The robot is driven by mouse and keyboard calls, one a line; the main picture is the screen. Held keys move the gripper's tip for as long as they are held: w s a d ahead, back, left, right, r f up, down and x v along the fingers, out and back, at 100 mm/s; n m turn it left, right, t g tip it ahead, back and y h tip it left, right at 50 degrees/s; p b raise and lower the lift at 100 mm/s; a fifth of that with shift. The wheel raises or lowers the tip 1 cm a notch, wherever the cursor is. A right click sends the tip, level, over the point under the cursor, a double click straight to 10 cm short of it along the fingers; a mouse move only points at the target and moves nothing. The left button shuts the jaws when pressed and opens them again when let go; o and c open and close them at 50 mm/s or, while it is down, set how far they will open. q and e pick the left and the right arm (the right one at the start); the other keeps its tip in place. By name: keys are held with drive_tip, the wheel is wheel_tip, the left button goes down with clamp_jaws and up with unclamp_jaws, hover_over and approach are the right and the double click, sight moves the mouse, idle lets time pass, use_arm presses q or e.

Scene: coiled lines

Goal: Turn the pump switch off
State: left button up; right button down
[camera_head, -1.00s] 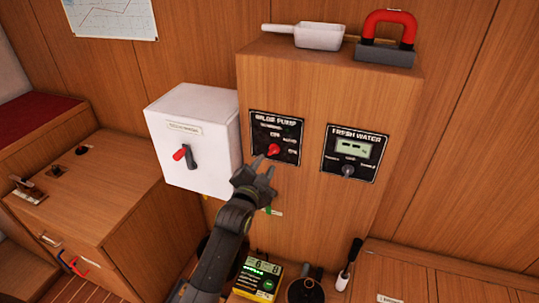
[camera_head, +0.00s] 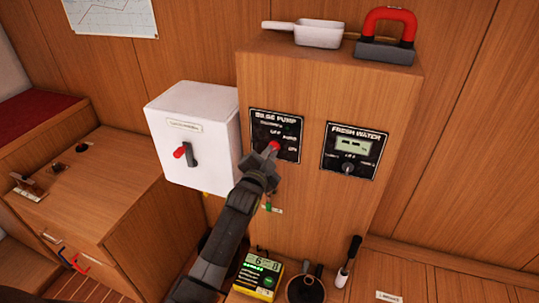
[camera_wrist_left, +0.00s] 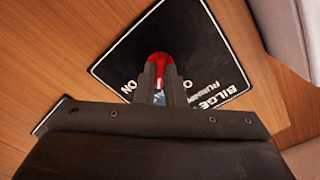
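The black bilge pump panel (camera_head: 262,119) is on the front of the wooden cabinet, with OFF, AUTO and ON labels. Its red switch knob (camera_head: 274,146) sits low in the panel's middle; its exact setting is hard to read. My left gripper (camera_head: 271,157) is at the knob from below. In the left wrist view, the fingers (camera_wrist_left: 159,82) lie close on either side of the red knob (camera_wrist_left: 160,59) and appear shut on it. The panel also shows there (camera_wrist_left: 190,45), with its labels partly hidden by the fingers. My right gripper is not in view.
A fresh water panel (camera_head: 355,136) with a dark knob is to the right. A white box (camera_head: 190,110) with a red-handled switch stands out at the left. A yellow meter (camera_head: 258,276) is below.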

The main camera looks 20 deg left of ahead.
use_arm(q)
clamp_jaws()
drive_tip(key=n+b, duration=0.1)
drive_tip(key=n, duration=0.7)
drive_tip(key=shift+f+n, duration=0.1)
drive_tip(key=shift+n, duration=0.3)
idle(0.5)
drive_tip(key=o, duration=0.7)
unclamp_jaws()
drive_tip(key=shift+c, duration=0.2)
drive_tip(key=s+b, duration=0.3)
drive_tip(key=s, duration=1.4)
drive_tip(key=shift+s+a, duration=0.2)
drive_tip(key=shift+a, duration=0.05)
